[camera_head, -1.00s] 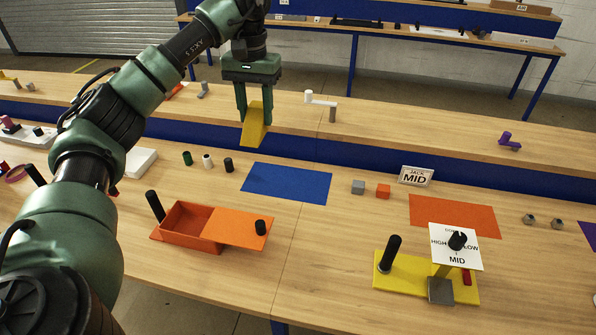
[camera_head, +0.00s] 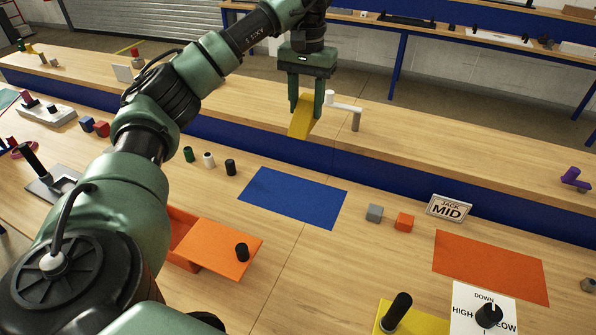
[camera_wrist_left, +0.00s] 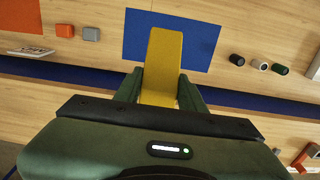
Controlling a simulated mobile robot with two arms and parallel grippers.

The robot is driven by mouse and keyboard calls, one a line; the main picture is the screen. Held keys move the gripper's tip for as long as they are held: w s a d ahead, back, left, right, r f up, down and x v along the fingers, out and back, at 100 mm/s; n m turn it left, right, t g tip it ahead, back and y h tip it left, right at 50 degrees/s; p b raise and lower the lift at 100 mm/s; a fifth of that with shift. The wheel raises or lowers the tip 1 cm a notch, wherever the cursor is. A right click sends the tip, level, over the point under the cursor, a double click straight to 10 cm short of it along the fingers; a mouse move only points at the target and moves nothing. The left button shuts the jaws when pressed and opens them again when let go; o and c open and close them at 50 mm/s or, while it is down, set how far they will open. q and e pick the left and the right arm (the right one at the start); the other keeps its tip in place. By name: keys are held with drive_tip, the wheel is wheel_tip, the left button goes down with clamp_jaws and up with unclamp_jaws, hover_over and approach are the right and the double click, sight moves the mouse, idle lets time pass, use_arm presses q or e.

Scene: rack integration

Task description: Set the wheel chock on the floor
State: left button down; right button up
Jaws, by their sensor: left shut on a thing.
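The yellow wedge-shaped wheel chock (camera_head: 301,123) hangs in my left gripper (camera_head: 305,112), in the air above the workbench. The gripper is shut on it, one finger on each side. In the left wrist view the chock (camera_wrist_left: 165,60) sticks out from between the two fingers of the left gripper (camera_wrist_left: 160,92), with the blue mat behind it. My right gripper does not show. Some concrete floor (camera_head: 420,98) shows beyond the benches.
A white hook-shaped fixture (camera_head: 346,107) stands on the raised bench just right of the gripper.

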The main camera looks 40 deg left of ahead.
sight(307, 121)
use_arm(q)
wheel_tip(307, 121, down, 4)
drive_tip(key=b, duration=0.2)
drive_tip(key=shift+r+b, duration=0.15)
drive_tip(key=shift+b, duration=0.25)
drive_tip(key=shift+w+f, duration=0.1)
drive_tip(key=shift+f, duration=0.25)
wheel_tip(307, 121, down, 19)
drive_tip(key=shift+f, duration=0.2)
drive_tip(key=shift+f, duration=0.2)
drive_tip(key=c, duration=0.8)
unclamp_jaws()
drive_tip(key=shift+c, duration=0.2)
